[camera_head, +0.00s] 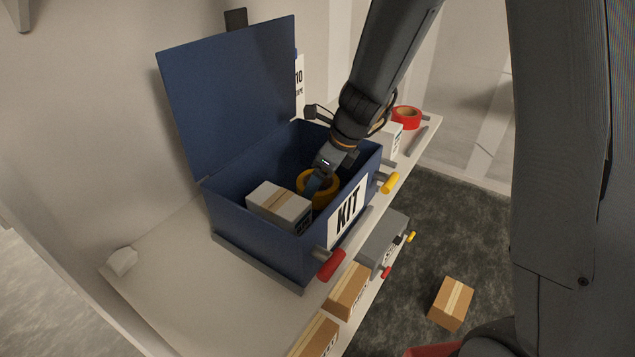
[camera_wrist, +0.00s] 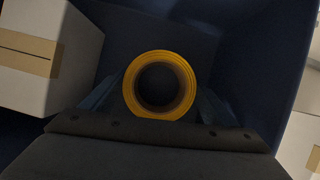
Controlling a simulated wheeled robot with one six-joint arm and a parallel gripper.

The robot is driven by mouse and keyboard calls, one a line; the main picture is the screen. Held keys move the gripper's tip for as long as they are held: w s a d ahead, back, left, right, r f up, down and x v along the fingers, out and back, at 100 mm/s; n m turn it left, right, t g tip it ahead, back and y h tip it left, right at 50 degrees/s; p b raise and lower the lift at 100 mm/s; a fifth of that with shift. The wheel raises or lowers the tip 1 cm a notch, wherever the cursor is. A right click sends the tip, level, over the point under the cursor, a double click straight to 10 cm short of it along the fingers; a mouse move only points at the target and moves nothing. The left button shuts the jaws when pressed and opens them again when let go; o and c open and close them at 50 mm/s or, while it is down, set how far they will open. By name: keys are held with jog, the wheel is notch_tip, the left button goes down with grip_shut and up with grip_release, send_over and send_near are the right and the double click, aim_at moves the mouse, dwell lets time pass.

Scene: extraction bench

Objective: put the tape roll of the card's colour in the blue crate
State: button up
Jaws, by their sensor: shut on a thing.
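The blue crate (camera_head: 255,238) stands on the shelf with its lid (camera_head: 232,95) raised and a KIT label (camera_head: 347,212) on its front. A yellow tape roll (camera_head: 305,182) is inside the crate's walls, beside a white box with a tan strip. My gripper (camera_head: 318,182) reaches down into the crate and is shut on the yellow roll, which also shows between the fingers in the wrist view (camera_wrist: 132,88). I cannot tell whether the roll touches the crate floor. A red tape roll (camera_head: 407,117) lies on the shelf behind the crate. A partly hidden card (camera_head: 299,88) shows no clear colour.
The white box (camera_head: 279,205) fills the crate's near left part; it also shows in the wrist view (camera_wrist: 45,55). A red handle (camera_head: 331,264) and a yellow handle (camera_head: 390,183) stick out at the front. Cardboard boxes (camera_head: 348,290) stand below.

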jog(key=shift+f, duration=0.15)
jog(key=o, duration=0.8)
jog(key=shift+r, duration=0.5)
jog(key=b+v, duration=0.1)
jog(key=v, duration=1)
jog(key=shift+s+d+r, duration=0.1)
jog(key=shift+d+r, duration=0.05)
